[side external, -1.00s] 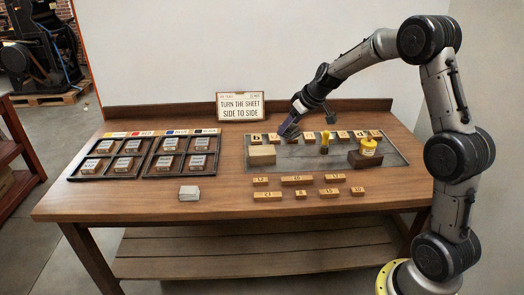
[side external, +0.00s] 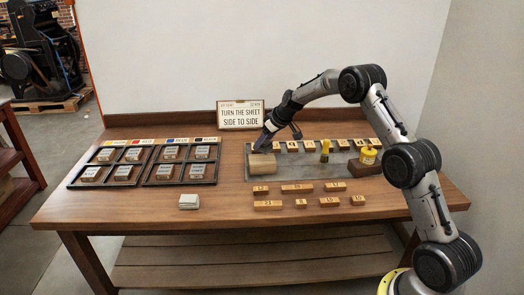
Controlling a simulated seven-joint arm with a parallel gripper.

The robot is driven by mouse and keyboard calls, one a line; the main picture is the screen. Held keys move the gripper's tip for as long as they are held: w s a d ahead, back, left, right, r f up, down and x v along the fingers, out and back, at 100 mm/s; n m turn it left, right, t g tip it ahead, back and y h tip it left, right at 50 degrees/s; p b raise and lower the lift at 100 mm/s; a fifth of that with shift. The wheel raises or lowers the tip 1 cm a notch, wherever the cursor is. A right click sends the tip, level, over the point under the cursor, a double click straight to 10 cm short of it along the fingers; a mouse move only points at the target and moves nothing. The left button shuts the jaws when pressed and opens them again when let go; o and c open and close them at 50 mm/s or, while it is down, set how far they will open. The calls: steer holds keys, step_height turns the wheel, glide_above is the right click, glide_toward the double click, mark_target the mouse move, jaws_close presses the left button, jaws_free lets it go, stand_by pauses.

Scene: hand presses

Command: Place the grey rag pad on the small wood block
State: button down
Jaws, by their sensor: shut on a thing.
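My gripper (side external: 260,147) points down and to the left, just above the back part of the light wood block (side external: 262,164) on the grey tray. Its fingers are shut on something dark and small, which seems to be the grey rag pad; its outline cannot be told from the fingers. I cannot tell whether it touches the block. The block sits at the left end of the grey tray (side external: 300,168).
A yellow-handled tool (side external: 325,151) stands on the tray. A yellow pot (side external: 368,156) sits on a dark block at right. Small numbered blocks (side external: 297,188) lie in front. A whitish-grey stack (side external: 189,201) and compartment trays (side external: 145,168) are at left. A sign (side external: 241,114) stands behind.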

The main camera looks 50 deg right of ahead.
mark_target(262, 149)
steer(key=shift+w+d+f, duration=0.1)
steer(key=shift+w+f, duration=0.2)
steer(key=shift+f, duration=0.05)
steer(key=shift+w+f, duration=0.15)
steer(key=shift+f, duration=1.5)
steer(key=shift+f, duration=0.15)
steer(key=shift+c, duration=1.1)
jaws_free()
steer(key=shift+r, duration=0.25)
steer(key=v, duration=1.2)
